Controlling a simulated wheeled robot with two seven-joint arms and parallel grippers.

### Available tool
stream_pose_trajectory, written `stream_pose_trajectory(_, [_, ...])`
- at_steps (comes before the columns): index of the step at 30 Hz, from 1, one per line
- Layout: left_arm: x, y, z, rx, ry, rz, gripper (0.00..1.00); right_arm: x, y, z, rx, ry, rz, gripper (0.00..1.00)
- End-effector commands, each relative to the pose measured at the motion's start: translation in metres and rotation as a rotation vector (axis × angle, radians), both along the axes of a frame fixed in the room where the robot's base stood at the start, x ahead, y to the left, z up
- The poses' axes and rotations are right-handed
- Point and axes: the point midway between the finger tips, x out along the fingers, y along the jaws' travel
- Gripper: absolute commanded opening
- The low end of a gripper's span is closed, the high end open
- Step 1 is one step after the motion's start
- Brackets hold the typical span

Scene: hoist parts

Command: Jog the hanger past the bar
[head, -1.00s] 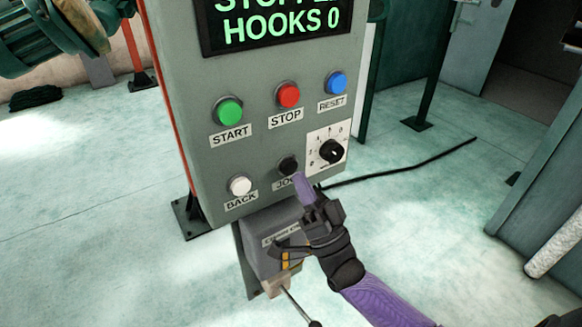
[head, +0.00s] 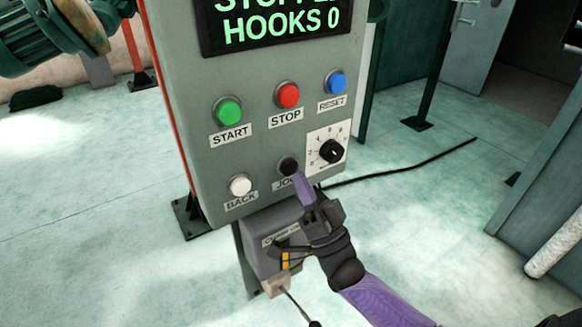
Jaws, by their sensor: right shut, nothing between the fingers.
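The control box shows a black JOG button (head: 288,165) on its lower front, above a label partly covered by my finger. My right gripper (head: 303,187) comes up from below right, shut and empty. Its purple fingertip is just below and right of the JOG button; I cannot tell whether it touches. The display (head: 281,25) on the box reads HOOKS 0 in green, under a line cut off by the top edge that looks like STOPPED. The hanger and the bar are not in view. My left gripper is not in view.
Near JOG are the white BACK button (head: 240,186), green START (head: 229,111), red STOP (head: 288,95), blue RESET (head: 336,82) and a black dial (head: 331,151). A smaller grey box (head: 270,240) sits below. A black cable (head: 410,168) lies on the floor.

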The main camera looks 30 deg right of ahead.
Motion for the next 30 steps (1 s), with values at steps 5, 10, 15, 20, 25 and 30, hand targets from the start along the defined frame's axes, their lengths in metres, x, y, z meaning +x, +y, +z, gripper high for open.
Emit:
stream_pose_trajectory(5, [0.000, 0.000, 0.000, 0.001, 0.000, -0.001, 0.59, 0.000, 0.000, 0.000, 0.000, 0.000, 0.000, 0.00])
stream_pose_trajectory(10, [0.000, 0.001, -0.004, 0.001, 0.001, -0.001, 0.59, 0.005, 0.000, -0.001, 0.000, -0.001, 0.000, 0.00])
stream_pose_trajectory(15, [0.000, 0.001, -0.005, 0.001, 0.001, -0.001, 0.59, 0.009, 0.001, 0.000, 0.000, 0.000, 0.000, 0.00])
stream_pose_trajectory(20, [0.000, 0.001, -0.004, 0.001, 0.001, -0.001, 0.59, 0.008, 0.001, 0.000, 0.000, 0.000, 0.000, 0.00])
stream_pose_trajectory(25, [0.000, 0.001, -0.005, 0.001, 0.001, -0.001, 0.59, 0.009, 0.001, 0.000, 0.000, 0.000, 0.000, 0.00])
stream_pose_trajectory(30, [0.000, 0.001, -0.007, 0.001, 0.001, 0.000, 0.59, 0.011, 0.001, 0.000, 0.000, 0.000, 0.000, 0.00])
